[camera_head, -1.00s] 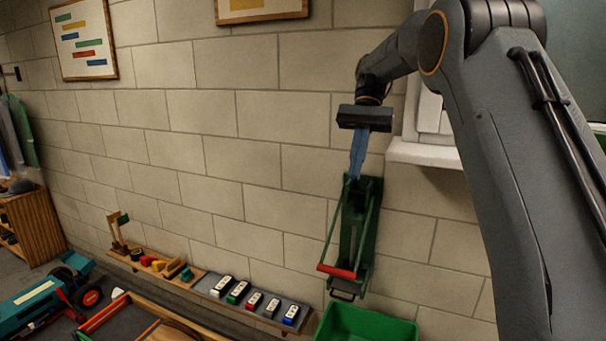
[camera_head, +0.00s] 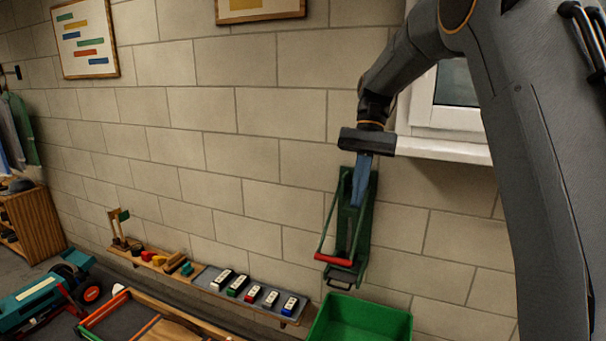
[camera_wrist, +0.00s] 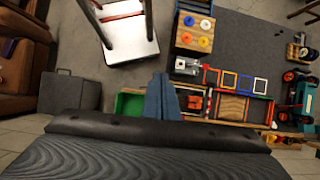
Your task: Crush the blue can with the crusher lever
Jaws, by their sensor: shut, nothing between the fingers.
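The green crusher (camera_head: 368,210) is fixed upright on the wall in the head view. Its lever has green side arms and a red grip bar (camera_head: 333,259) low at the front. My gripper (camera_head: 356,203) is shut and empty, its blue fingers pointing down in front of the crusher's upper part, in line with the space between the lever arms. I cannot tell whether the fingers touch the crusher. The shut fingers also show in the wrist view (camera_wrist: 160,78). I cannot make out a blue can; the fingers and lever cover part of the crusher.
A green bin (camera_head: 360,318) stands below the crusher. A wall shelf (camera_head: 250,297) to its left holds several white-topped coloured blocks. The window sill (camera_head: 445,149) juts out right of my gripper.

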